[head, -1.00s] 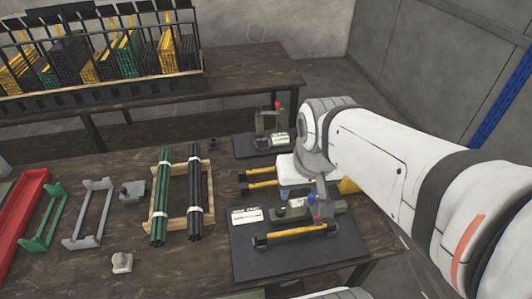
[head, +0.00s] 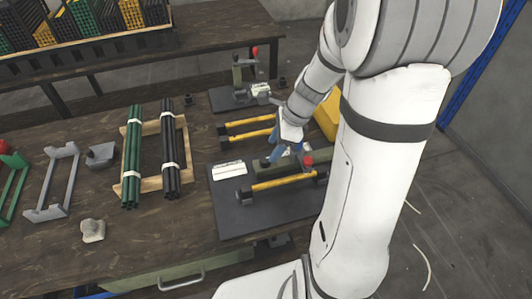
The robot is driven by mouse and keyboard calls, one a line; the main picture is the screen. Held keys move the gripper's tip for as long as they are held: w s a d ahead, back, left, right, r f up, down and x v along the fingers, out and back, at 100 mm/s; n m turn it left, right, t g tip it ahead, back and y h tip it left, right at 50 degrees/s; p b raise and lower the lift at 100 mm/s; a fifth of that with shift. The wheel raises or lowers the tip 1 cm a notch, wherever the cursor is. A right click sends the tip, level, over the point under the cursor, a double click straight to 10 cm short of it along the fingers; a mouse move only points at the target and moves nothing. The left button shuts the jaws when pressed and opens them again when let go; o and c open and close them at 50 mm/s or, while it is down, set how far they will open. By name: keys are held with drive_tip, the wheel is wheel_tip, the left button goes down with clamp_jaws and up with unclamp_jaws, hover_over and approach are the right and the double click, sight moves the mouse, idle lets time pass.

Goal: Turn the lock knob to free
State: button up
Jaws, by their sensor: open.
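The near press (head: 323,158) has a low green-grey body and lies on a dark base plate (head: 229,218) at the front right of the table. A red knob (head: 308,160) shows at its front; I cannot tell from this view whether it is the lock knob or how it is turned. My gripper (head: 277,154), with blue fingers, is open just above and left of the red knob, over the press body. It appears apart from the knob, though contact is hard to judge. The gripper hides part of the press.
A second press (head: 240,76) with a red-tipped lever stands behind. Green rods (head: 132,150) and black rods (head: 169,145) rest on a wooden rack to the left.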

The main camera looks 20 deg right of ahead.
sight(266, 158)
drive_tip(key=x, duration=0.5)
drive_tip(key=shift+b, duration=0.35)
drive_tip(key=c, duration=1)
